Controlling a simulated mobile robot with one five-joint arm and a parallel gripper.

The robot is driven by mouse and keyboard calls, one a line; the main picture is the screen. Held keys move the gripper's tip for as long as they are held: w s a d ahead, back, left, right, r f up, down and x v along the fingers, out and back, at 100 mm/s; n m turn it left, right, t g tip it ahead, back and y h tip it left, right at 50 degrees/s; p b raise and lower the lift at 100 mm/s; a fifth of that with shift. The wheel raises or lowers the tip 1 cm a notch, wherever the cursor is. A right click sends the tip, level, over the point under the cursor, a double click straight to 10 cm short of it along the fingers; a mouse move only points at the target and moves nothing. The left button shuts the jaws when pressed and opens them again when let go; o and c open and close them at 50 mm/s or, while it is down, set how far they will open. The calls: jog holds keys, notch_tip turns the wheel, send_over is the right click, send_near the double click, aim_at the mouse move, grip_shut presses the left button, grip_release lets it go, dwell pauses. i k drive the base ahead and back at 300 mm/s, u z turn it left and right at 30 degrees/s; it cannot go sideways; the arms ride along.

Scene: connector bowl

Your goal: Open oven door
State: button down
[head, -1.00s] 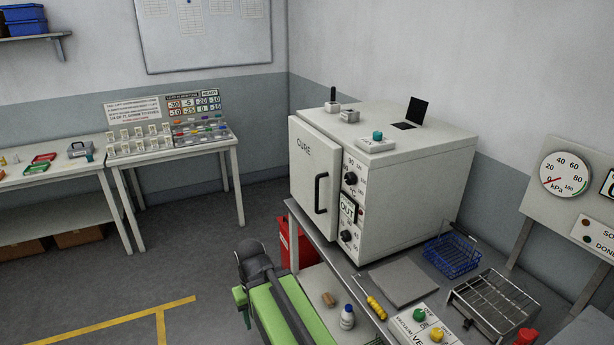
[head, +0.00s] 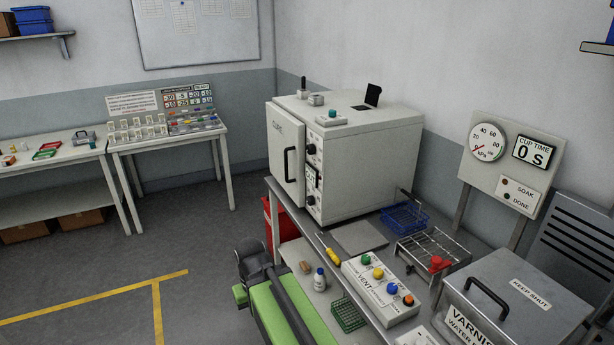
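The oven (head: 370,165) is a white box on a grey bench at the middle right. Its door (head: 282,148), marked CURE, is on the front and looks shut or nearly shut. A black vertical handle (head: 288,164) is on the door. Knobs and a small display (head: 311,178) are on the panel to its right. My green and black arm (head: 272,300) is at the bottom centre, in front of the bench and below the door. My gripper is not clearly visible; its fingers cannot be made out.
On the bench are a grey plate (head: 358,237), a blue basket (head: 404,216), a wire rack (head: 432,250), a button box (head: 380,288) and a varnish tank (head: 520,298). A gauge panel (head: 512,165) stands behind. Floor to the left (head: 150,240) is clear.

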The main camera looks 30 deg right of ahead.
aim_at(287, 134)
jog(key=z, duration=0.35)
jog(key=k, duration=0.2)
jog(key=u, duration=1.15)
jog(key=i, duration=2.7)
jog(key=z, duration=0.85)
